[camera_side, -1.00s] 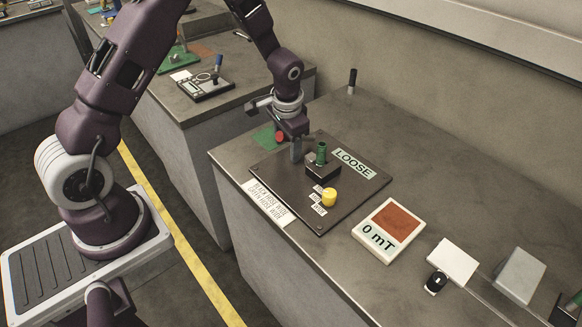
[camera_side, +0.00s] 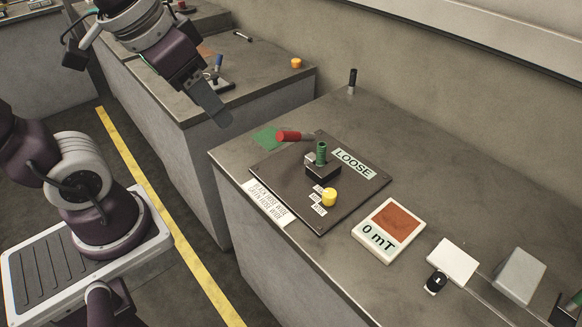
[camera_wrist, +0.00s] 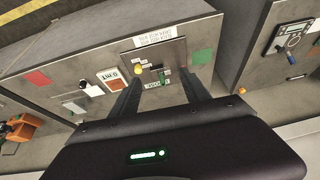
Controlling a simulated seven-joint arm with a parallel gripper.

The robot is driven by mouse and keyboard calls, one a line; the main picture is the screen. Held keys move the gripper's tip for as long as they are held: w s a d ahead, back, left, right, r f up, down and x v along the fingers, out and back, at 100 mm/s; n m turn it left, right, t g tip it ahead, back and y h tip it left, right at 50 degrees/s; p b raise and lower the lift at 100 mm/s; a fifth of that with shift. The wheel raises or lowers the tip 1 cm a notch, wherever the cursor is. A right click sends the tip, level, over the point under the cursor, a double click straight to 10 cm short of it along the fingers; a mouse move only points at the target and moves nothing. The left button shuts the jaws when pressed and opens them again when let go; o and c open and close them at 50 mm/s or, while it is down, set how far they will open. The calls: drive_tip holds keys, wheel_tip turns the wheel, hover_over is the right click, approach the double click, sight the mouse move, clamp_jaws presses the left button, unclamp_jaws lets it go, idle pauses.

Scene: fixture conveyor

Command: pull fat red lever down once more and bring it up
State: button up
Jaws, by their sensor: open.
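The fat red lever (camera_side: 288,136) shows in the side view. Its red grip points left from a grey shaft at the back of the dark panel (camera_side: 282,180), lying nearly flat. A green knob (camera_side: 321,153) stands on a black block beside it, and a label reads LOOSE (camera_side: 354,163). My gripper (camera_side: 214,110) is open and empty, well up and left of the lever, apart from it. In the wrist view my open fingers (camera_wrist: 160,85) frame the distant panel (camera_wrist: 172,52); I cannot make out the red grip there.
A yellow knob (camera_side: 329,197) sits on the panel's front. A display reading 0 mT (camera_side: 389,231) lies to its right, then a white box (camera_side: 453,261) and a grey box (camera_side: 520,275). A black peg (camera_side: 352,80) stands behind. A second bench (camera_side: 255,85) lies back left.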

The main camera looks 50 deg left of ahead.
drive_tip(key=shift+t, duration=0.4)
drive_tip(key=s, duration=0.2)
drive_tip(key=s+d, duration=0.1)
drive_tip(key=s, duration=0.1)
drive_tip(key=shift+s+f, duration=0.1)
drive_tip(key=shift+s, duration=0.25)
drive_tip(key=shift+c, duration=0.5)
drive_tip(key=shift+g, duration=0.7)
drive_tip(key=w, duration=0.2)
drive_tip(key=w+a, duration=0.1)
drive_tip(key=w, duration=0.4)
drive_tip(key=shift+a+r, duration=0.2)
drive_tip(key=shift+r, duration=0.1)
drive_tip(key=shift+c, duration=0.2)
drive_tip(key=m+g+y, duration=0.1)
drive_tip(key=g+y, duration=0.1)
drive_tip(key=g, duration=0.2)
hover_over(289, 132)
drive_tip(key=s+d, duration=0.1)
drive_tip(key=d+f+x, duration=0.1)
drive_tip(key=d+x, duration=0.2)
drive_tip(key=x, duration=2)
drive_tip(key=shift+w+d+f, duration=0.1)
drive_tip(key=shift+w+d, duration=0.1)
drive_tip(key=shift+w, duration=0.05)
drive_tip(key=shift+c, duration=0.5)
clamp_jaws()
